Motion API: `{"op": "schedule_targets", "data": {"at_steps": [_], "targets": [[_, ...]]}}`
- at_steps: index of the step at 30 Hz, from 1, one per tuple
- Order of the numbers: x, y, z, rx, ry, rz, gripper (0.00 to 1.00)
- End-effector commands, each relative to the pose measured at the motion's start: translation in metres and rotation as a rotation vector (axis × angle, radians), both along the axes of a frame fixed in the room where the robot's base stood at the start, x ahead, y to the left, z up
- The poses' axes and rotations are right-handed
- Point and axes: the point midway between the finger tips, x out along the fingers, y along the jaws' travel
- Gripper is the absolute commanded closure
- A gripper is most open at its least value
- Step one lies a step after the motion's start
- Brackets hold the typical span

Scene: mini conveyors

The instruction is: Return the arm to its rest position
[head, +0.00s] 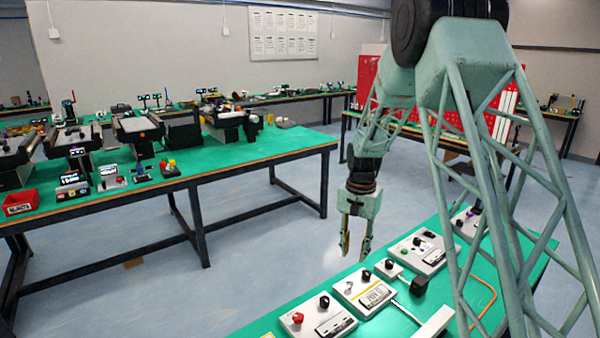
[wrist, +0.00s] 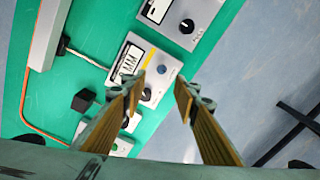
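My gripper (head: 354,246) hangs from the pale green lattice arm, pointing down above the far edge of the green bench (head: 262,326) in the head view. Its two fingers are apart with nothing between them. In the wrist view my gripper (wrist: 165,85) also shows open and empty, its yellowish fingers spread over the bench edge. A white control box (head: 364,290) with a meter and knobs lies below it. This box (wrist: 154,58) also shows in the wrist view, partly hidden by the left finger.
Other control boxes (head: 318,318) with knobs line the bench, with a black block (head: 419,286) and an orange cable (head: 487,305). A second green table (head: 225,177) carries mini conveyors (head: 137,126) and a red bin (head: 20,203). Open blue floor (head: 270,260) lies between the tables.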

Motion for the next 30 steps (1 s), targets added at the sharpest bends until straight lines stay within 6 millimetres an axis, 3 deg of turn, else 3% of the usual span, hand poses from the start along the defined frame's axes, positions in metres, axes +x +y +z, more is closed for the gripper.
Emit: {"op": "schedule_targets", "data": {"at_steps": [15,30], "targets": [[-0.051,0.001,0.094,-0.003,-0.047,0.075,0.72],[-0.114,0.001,0.171,-0.009,-0.09,0.152,0.72]]}}
